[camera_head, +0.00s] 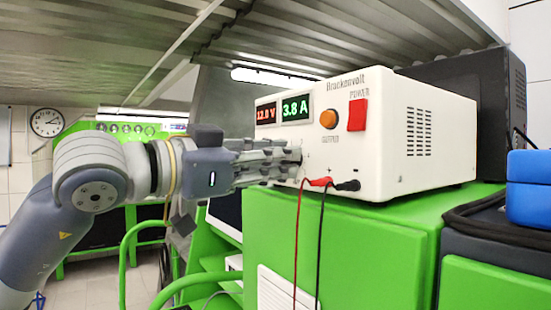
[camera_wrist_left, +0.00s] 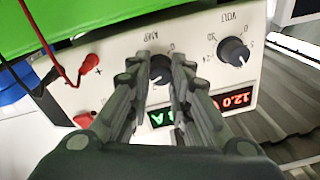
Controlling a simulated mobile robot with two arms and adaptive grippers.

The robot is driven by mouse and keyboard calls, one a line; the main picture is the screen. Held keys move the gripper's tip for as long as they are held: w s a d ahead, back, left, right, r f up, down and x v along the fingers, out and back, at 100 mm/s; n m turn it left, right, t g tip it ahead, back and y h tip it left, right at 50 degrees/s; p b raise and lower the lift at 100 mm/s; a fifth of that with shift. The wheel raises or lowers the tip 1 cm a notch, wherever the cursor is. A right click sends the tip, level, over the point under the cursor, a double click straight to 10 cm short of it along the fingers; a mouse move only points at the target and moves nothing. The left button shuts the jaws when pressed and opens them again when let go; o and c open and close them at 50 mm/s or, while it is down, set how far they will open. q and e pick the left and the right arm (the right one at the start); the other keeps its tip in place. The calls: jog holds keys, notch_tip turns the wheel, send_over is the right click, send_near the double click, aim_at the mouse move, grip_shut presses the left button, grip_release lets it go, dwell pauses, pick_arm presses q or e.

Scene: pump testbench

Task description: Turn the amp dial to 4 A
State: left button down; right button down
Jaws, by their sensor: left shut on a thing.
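The white power supply (camera_head: 390,130) stands on a green cabinet. Its red display (camera_head: 266,113) reads about 12.0 V and its green display (camera_head: 296,108) reads 3.8 A. My left gripper (camera_head: 298,162) is at the lower left of the front panel and covers the dials in the head view. In the left wrist view, the black amp dial (camera_wrist_left: 160,68) sits between the fingertips of my left gripper (camera_wrist_left: 162,72), which is shut on it. The black volt dial (camera_wrist_left: 233,51) is beside it, free of the fingers. My right gripper is not in view.
A red lead (camera_head: 298,235) and a black lead (camera_head: 321,240) hang from the panel's terminals, close to my left gripper. An orange output button (camera_head: 328,119) and a red power switch (camera_head: 357,113) are on the panel. A blue box (camera_head: 529,188) is at the right.

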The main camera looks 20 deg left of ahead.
pick_arm(q)
jog(key=shift+f+m, duration=0.1)
jog(key=shift+m, duration=0.9)
jog(key=c, duration=1.4)
grip_release()
jog(key=v, duration=0.7)
jog(key=shift+s+a, duration=0.15)
